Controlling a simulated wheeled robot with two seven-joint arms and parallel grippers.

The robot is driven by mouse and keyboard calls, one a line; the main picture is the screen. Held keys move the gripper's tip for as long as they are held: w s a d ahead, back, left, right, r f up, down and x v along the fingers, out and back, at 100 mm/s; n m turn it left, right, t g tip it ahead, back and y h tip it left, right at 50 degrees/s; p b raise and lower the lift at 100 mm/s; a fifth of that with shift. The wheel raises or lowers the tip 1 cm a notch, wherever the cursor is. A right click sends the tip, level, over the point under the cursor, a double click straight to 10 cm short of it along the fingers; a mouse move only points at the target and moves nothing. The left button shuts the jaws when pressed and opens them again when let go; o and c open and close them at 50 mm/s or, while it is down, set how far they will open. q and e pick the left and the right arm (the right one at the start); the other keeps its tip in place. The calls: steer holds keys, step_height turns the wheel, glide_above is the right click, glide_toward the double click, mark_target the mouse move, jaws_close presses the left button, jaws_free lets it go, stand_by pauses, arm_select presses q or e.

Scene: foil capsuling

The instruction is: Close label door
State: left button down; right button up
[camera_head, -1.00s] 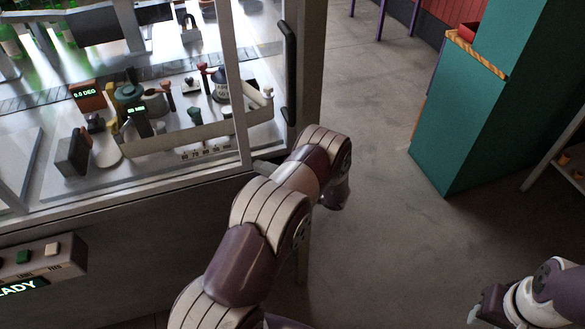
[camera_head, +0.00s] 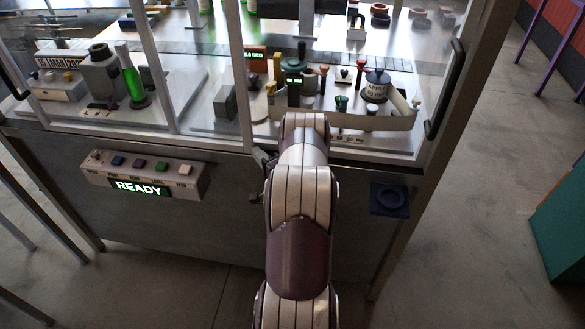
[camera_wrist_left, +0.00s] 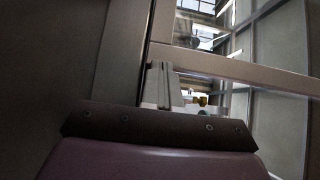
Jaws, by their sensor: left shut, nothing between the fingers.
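The label door is the clear panel at the right of the machine front, with a metal frame and a long black handle (camera_head: 446,90) on its right side. I cannot tell whether it is fully closed. My left gripper (camera_head: 260,158) is at the lower front edge of the machine, left of and below the handle, partly hidden by my arm. In the left wrist view the left gripper (camera_wrist_left: 162,70) is shut and empty, close to a metal frame bar (camera_wrist_left: 220,64); contact is unclear. My right gripper is out of view.
A control box with a lit READY display (camera_head: 139,188) and several buttons is on the front panel at left. Behind the glass are a green bottle (camera_head: 131,80) and several devices.

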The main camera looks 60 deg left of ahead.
mark_target(179, 141)
arm_select(q)
steer(key=s+a+b, duration=0.2)
steer(key=s+a, duration=0.3)
steer(key=s+a+b, duration=0.3)
steer(key=s+a, duration=0.2)
steer(key=s, duration=0.1)
steer(key=s+a+b, duration=0.3)
steer(key=s+a, duration=0.2)
steer(key=s, duration=0.1)
steer(key=shift+s, duration=0.2)
steer(key=shift+s+a, duration=0.3)
steer(key=shift+a, duration=0.05)
steer(key=shift+r, duration=0.1)
